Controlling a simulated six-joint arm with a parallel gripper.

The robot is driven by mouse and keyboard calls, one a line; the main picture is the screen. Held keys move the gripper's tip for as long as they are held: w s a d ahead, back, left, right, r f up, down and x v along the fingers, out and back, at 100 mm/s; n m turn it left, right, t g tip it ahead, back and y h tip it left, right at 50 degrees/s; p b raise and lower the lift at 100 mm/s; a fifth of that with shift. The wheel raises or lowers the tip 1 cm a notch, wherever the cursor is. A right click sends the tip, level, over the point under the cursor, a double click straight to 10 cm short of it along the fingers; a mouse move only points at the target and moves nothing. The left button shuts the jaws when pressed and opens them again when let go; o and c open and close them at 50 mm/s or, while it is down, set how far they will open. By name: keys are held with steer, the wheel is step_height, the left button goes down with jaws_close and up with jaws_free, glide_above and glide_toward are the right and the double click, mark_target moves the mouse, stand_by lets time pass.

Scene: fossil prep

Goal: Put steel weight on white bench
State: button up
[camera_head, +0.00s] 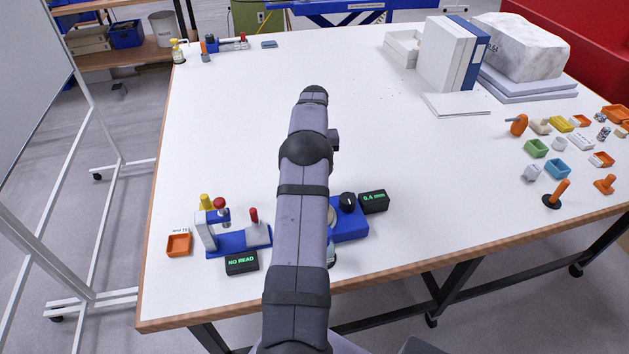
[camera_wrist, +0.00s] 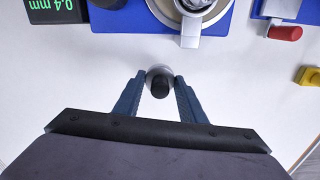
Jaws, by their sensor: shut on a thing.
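The steel weight (camera_wrist: 151,75) is a small round silver piece with a black knob on top, seen in the wrist view. My gripper (camera_wrist: 161,78) is shut on it, one blue finger on each side. I cannot tell whether the weight touches the surface below it. The white bench (camera_head: 230,130) is the large white tabletop with a wooden edge, and it fills the background of the wrist view (camera_wrist: 60,80).
A blue device (camera_head: 350,228) with a "0.4 mm" display (camera_head: 374,201) stands close by the gripper. Left of the arm are a blue clamp stand (camera_head: 240,241), a "NO READ" display (camera_head: 242,263) and an orange tray (camera_head: 179,244). Small items crowd the right; the bench's middle is clear.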

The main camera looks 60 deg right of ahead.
steer(key=shift+f+p, duration=0.7)
steer(key=shift+f, duration=1.25)
steer(key=shift+f, duration=0.1)
steer(key=o, duration=1.4)
step_height(320, 180, up, 12)
steer(key=b, duration=0.3)
